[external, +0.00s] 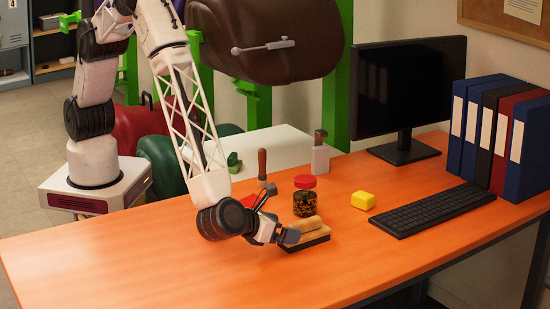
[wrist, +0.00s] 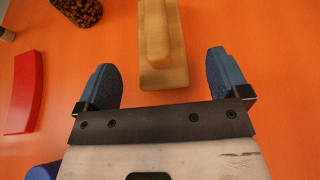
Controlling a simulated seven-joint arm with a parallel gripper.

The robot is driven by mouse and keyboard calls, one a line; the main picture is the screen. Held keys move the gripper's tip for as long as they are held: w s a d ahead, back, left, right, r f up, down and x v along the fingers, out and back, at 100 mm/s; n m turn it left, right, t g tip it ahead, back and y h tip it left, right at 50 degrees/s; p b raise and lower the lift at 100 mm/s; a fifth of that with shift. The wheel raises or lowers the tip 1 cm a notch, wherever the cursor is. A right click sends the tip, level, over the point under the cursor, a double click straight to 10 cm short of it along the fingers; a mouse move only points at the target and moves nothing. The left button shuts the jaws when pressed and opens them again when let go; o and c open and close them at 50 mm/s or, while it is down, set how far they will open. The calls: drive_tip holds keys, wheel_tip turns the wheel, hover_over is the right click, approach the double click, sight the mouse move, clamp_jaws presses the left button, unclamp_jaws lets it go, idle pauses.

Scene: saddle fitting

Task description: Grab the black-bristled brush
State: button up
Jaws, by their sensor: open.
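The brush (external: 305,232) lies on the orange desk with its pale wooden handle and back up and a dark bristle band below. In the wrist view the wooden top of the brush (wrist: 162,45) sits ahead of the jaws, its near end roughly level with the fingertips. My gripper (wrist: 163,75) is open and empty, with one blue-grey finger on each side of the brush's line. In the external view my gripper (external: 280,237) is low over the desk at the brush's left end. Whether a finger touches the brush cannot be told.
A jar with a red lid (external: 304,196) stands just behind the brush. A yellow block (external: 363,200) and a keyboard (external: 432,209) lie to the right. A red piece (wrist: 25,92) lies left of the gripper. The desk front (external: 200,270) is clear.

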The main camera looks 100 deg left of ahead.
sight(314, 233)
drive_tip(key=shift+x, duration=2.6)
drive_tip(key=shift+s+f, duration=0.1)
drive_tip(key=c, duration=1.1)
